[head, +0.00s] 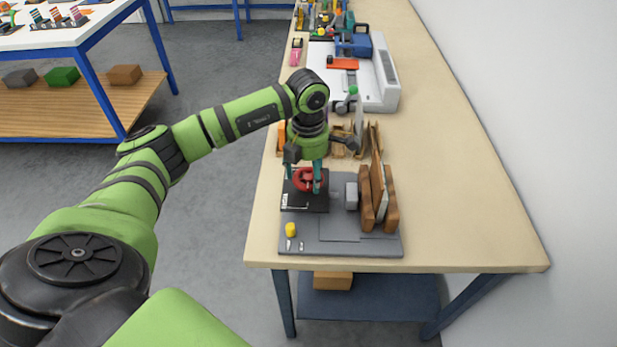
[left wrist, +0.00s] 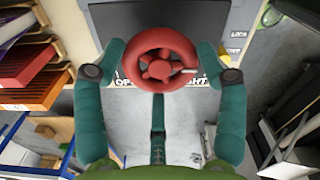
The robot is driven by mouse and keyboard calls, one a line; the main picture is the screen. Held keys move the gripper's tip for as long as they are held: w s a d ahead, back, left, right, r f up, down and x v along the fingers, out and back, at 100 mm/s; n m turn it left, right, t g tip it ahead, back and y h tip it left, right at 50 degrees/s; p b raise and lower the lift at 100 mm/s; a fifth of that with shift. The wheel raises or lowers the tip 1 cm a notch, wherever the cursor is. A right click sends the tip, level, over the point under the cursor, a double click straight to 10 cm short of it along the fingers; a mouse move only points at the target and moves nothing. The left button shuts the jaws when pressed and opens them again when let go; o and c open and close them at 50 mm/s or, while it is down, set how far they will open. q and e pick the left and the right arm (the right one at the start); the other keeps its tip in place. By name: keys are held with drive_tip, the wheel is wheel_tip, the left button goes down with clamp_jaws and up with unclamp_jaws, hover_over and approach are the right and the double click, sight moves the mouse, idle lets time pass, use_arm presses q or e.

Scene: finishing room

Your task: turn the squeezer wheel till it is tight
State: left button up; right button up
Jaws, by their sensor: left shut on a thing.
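The squeezer wheel (head: 301,182) is a red hand wheel above a black plate (head: 314,205) on the grey base at the near end of the bench. In the left wrist view the wheel (left wrist: 158,70) shows its hub, spokes and a small pale handle pin at right. My left gripper (head: 304,177) points down over it. Its two teal fingers stand on opposite sides of the rim and are shut on the wheel; it also shows in the left wrist view (left wrist: 160,56). Lettering on the plate is partly hidden behind the wheel. My right gripper is not in view.
A grey block (head: 351,196) and upright brown wooden pieces (head: 391,208) stand close right of the wheel. A yellow piece (head: 290,230) sits on the base (head: 340,247) in front. A white machine (head: 385,85) stands farther back. The bench's right side is clear.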

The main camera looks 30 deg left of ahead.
sight(308, 177)
use_arm(q)
drive_tip(key=shift+s+f, duration=0.2)
drive_tip(key=o, duration=1.1)
drive_tip(key=shift+o, duration=0.2)
drive_tip(key=shift+a, duration=0.1)
drive_tip(key=shift+r, duration=0.1)
drive_tip(key=shift+w+r, duration=0.15)
drive_tip(key=shift+r, duration=0.1)
wheel_tip(308, 177, up, 12)
drive_tip(key=shift+f, duration=0.25)
